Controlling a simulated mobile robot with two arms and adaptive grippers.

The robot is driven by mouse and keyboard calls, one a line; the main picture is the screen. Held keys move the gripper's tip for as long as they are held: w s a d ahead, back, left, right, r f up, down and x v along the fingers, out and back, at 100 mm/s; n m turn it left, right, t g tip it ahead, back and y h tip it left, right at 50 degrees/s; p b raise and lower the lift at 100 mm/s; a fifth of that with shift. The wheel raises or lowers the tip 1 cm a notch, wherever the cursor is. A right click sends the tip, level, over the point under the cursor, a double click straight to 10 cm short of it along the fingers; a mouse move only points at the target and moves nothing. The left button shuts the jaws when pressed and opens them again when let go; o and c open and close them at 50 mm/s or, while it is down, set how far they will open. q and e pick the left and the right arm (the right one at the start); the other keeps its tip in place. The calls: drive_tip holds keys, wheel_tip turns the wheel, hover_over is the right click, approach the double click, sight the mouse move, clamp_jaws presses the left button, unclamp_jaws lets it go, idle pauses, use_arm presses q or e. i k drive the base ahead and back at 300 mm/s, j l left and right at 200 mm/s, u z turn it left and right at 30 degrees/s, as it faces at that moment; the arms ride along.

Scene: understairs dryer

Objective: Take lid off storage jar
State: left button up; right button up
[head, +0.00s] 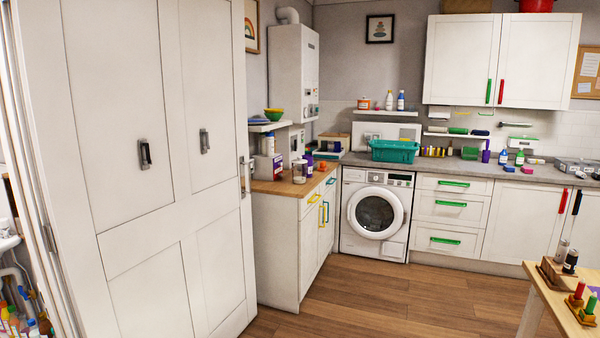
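A small jar-like container (299,172) stands upright near the front of the wooden counter at the left. It looks pale with a darker, brownish top, and may be the storage jar. It is too small to tell whether a separate lid sits on it. A purple and white container (309,161) stands just behind it, to the right. Neither of my grippers shows in the head view.
A large white panelled door (150,190) fills the left side. The wooden counter (270,186) has bare top at its front left. A washing machine (376,213) stands at the back. A wooden table (566,305) is at lower right. The wooden floor between is clear.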

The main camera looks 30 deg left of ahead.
sight(299, 160)
drive_tip(key=i+j+u, duration=0.1)
drive_tip(key=i, duration=0.7)
drive_tip(key=i+u, duration=0.1)
drive_tip(key=i, duration=0.7)
drive_tip(key=i+u, duration=0.1)
drive_tip(key=i, duration=0.7)
drive_tip(key=i+u, duration=0.1)
drive_tip(key=i, duration=0.65)
drive_tip(key=i+l+u, duration=0.1)
drive_tip(key=i, duration=0.7)
